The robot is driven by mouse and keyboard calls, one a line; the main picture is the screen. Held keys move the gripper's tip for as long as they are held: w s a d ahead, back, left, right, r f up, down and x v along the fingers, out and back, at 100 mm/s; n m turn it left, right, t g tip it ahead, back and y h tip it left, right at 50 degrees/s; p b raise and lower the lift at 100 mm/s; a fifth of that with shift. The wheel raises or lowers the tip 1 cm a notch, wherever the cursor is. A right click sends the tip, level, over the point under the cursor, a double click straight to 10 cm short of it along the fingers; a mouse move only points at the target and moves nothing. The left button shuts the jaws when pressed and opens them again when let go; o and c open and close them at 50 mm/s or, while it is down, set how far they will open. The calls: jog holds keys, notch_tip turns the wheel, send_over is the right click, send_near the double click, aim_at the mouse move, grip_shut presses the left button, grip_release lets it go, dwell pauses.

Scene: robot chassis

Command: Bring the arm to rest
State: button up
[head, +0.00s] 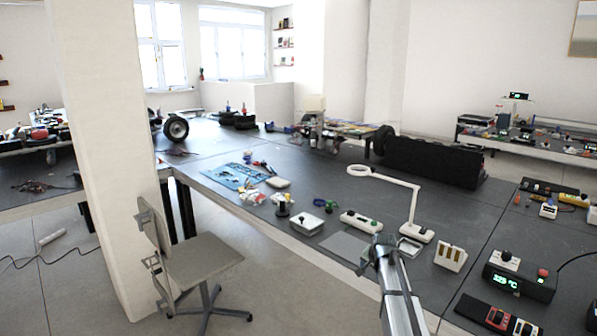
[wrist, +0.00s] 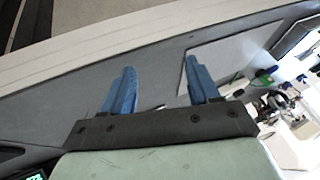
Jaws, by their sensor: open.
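My gripper (wrist: 160,70) shows in the wrist view with its two blue fingers spread wide apart. Nothing is between the fingers; behind them is dark grey bench top. In the head view my arm (head: 392,280) rises from the bottom edge, and its end is over the front edge of the dark workbench (head: 285,190). The fingers are hard to make out there. The end is close to a flat grey mat (head: 345,247).
A black box with a green display (head: 519,276) stands to the right. A chair (head: 205,258) stands before the bench.

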jog(key=a+f, duration=0.2)
jog(key=a, duration=0.4)
jog(key=s+a+f+n+g, duration=0.2)
jog(key=s+f+n+g, duration=0.3)
jog(key=s+f, duration=2.05)
jog(key=s+f+n+g, duration=0.1)
jog(key=s+f, duration=0.3)
jog(key=s, duration=0.9)
jog(key=s+a+f+n+g, duration=0.1)
jog(key=s+f+g, duration=0.3)
jog(key=s, duration=0.9)
jog(key=s+f+n+g, duration=0.1)
jog(key=s+f+g, duration=0.2)
jog(key=s, duration=0.9)
jog(key=shift+x, duration=0.95)
